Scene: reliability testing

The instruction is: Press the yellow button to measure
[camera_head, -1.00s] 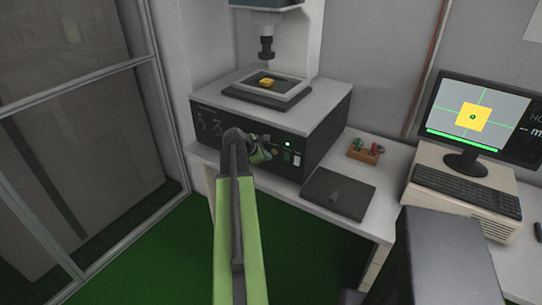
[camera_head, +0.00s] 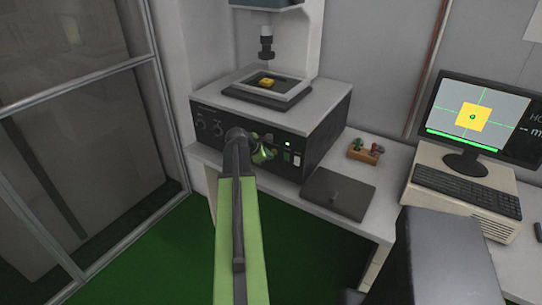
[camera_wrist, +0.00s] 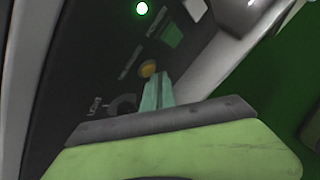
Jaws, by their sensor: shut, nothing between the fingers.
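The yellow button (camera_wrist: 148,69) shows in the wrist view on the dark front panel (camera_wrist: 95,60) of the measuring machine. My gripper (camera_wrist: 158,82) is shut and empty, its fingertips just below the button in that picture. I cannot tell whether they touch it. In the head view my gripper (camera_head: 265,156) is at the machine's front panel (camera_head: 232,127), and the button is hidden behind it. The machine (camera_head: 333,108) carries a small yellow block (camera_head: 267,82) on its stage, under a dark lens (camera_head: 267,46).
A lit green lamp (camera_wrist: 142,8) and a green switch (camera_wrist: 172,35) sit near the button. A dark flat plate (camera_head: 340,193) and a wooden holder (camera_head: 366,156) lie on the table to the right. A monitor (camera_head: 478,118) shows a yellow square. A glass partition stands at left.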

